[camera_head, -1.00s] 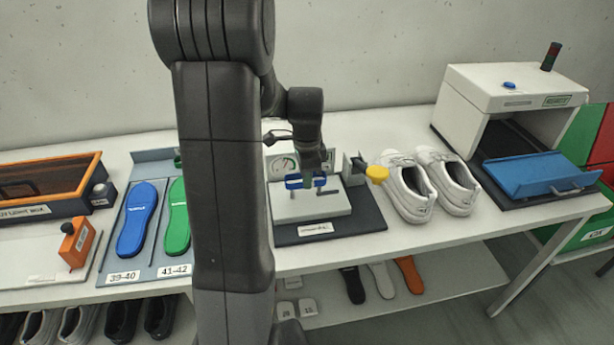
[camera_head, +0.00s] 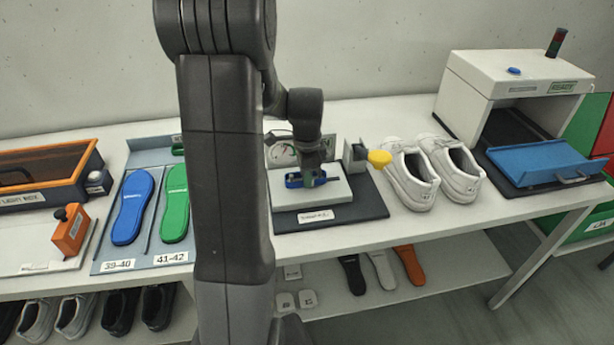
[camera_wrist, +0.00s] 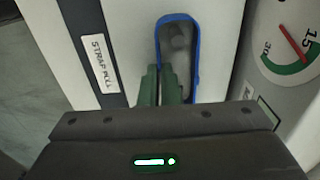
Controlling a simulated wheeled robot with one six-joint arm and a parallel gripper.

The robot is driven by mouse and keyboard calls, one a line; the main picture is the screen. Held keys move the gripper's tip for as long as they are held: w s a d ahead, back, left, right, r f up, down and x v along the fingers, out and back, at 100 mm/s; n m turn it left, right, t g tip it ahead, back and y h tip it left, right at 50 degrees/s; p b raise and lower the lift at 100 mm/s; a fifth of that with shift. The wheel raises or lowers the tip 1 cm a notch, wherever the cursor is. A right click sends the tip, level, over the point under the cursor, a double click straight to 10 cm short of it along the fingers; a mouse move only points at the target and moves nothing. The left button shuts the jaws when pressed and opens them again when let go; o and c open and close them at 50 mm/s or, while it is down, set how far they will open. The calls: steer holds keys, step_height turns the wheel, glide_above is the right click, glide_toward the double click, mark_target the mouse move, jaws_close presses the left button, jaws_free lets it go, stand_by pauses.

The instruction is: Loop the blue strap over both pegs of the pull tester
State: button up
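The blue strap (camera_wrist: 195,60) is a long closed loop. In the head view, the strap (camera_head: 292,181) is low over the light plate of the pull tester (camera_head: 340,190). My gripper (camera_wrist: 160,78) has its two green fingers close together, one on each side of the strap's near left edge. In the head view my gripper (camera_head: 309,178) is straight above the plate. Grey rounded shapes (camera_wrist: 180,42) show inside the loop and look like peg tops. I cannot tell whether both pegs are inside or how far down the strap sits.
White shoes (camera_head: 410,180) stand close to the right. Blue (camera_head: 132,208) and green insoles (camera_head: 175,205) lie in a tray at left.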

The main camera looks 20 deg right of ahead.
steer(key=o, duration=0.5)
step_height(320, 180, up, 14)
stand_by(0.3)
steer(key=shift+f, duration=0.15)
step_height(320, 180, down, 14)
steer(key=shift+r, duration=0.2)
steer(key=shift+r+p, duration=0.65)
steer(key=shift+r, duration=0.2)
steer(key=shift+f, duration=0.15)
